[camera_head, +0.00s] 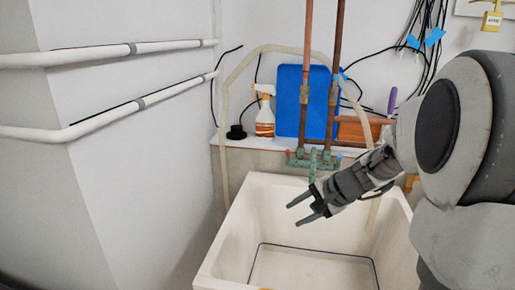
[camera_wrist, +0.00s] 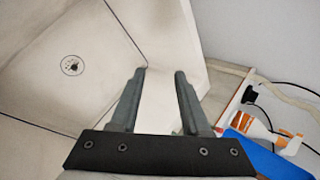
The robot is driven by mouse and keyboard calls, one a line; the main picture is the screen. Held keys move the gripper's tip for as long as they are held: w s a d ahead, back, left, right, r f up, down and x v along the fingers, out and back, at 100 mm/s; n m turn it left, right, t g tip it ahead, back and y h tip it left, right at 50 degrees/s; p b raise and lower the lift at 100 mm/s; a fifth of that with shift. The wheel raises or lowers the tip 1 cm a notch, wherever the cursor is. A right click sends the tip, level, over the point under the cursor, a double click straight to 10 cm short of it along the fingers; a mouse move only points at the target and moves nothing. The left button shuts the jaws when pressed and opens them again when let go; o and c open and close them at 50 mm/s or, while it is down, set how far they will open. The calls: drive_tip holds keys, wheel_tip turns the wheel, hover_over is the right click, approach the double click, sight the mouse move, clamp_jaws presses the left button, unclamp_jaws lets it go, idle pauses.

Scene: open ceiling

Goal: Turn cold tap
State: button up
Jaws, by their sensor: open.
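The green, weathered tap fitting (camera_head: 313,160) sits on the wall ledge behind the sink, below two copper pipes. A reddish spot shows at its left end; its handles are too small to tell apart clearly. My gripper (camera_head: 294,213) is open and empty, above the white sink (camera_head: 228,243), in front of and below the tap, and apart from it. Its fingers point left. In the wrist view my gripper (camera_wrist: 160,73) has its two fingers spread with only the sink's surface between them.
A spray bottle (camera_head: 264,112) and a small black object (camera_head: 236,132) stand on the ledge. A blue board (camera_head: 290,98) leans behind the copper pipes (camera_head: 305,70). A pale hose (camera_head: 224,140) arches over the ledge. White pipes (camera_head: 110,55) run along the left wall. The sink basin is empty.

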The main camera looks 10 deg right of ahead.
drive_tip(key=w+d+m+t+y+p, duration=0.2)
drive_tip(key=w+d+m+t, duration=0.15)
drive_tip(key=d+m, duration=0.25)
drive_tip(key=m+t+h+p, duration=0.3)
drive_tip(key=m+t+h, duration=0.35)
drive_tip(key=m, duration=0.65)
approach(339, 161)
drive_tip(key=shift+t+y, duration=0.65)
drive_tip(key=shift+t, duration=0.05)
drive_tip(key=w, duration=1)
drive_tip(key=shift+a+r+b, duration=0.15)
drive_tip(key=shift+b, duration=0.15)
drive_tip(key=shift+s, duration=0.1)
clamp_jaws()
